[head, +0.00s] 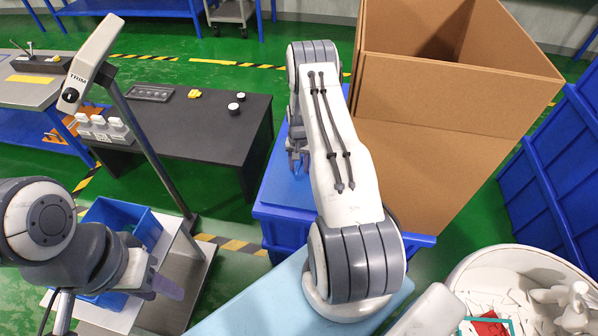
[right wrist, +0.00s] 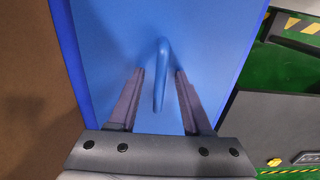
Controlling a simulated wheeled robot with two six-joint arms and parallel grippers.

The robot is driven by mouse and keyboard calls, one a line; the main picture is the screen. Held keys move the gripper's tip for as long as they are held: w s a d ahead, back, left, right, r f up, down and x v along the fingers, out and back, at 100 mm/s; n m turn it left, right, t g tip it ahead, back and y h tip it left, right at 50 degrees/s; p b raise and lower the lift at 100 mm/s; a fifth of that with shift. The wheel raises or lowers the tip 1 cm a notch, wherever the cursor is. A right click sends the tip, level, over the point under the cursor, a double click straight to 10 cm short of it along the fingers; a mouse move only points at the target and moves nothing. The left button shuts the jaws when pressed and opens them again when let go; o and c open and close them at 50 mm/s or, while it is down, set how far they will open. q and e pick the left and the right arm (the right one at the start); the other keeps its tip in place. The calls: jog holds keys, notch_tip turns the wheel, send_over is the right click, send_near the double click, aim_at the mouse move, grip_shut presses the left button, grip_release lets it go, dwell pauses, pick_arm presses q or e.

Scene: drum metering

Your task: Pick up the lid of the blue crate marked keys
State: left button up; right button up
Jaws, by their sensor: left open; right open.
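A blue lid (head: 281,187) lies on a blue crate (head: 285,238) in the middle of the head view, partly hidden by my right arm. No keys marking is readable. In the right wrist view the lid (right wrist: 110,45) fills the middle, with an upright blue handle (right wrist: 161,80) on it. My right gripper (right wrist: 159,72) is open, with one finger on each side of the handle and a visible gap on both sides. In the head view my right gripper (head: 297,157) is over the lid. My left gripper (head: 165,287) is open and empty at the lower left.
A tall open cardboard box (head: 430,150) stands right beside the crate. A dark table (head: 190,130) stands to the left, with a yellow item and small white-topped pieces. An open blue bin (head: 120,212) sits near my left arm. A white drum (head: 470,265) is at lower right.

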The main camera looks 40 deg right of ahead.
grip_shut()
jog(key=shift+r, duration=0.1)
dwell(1.2)
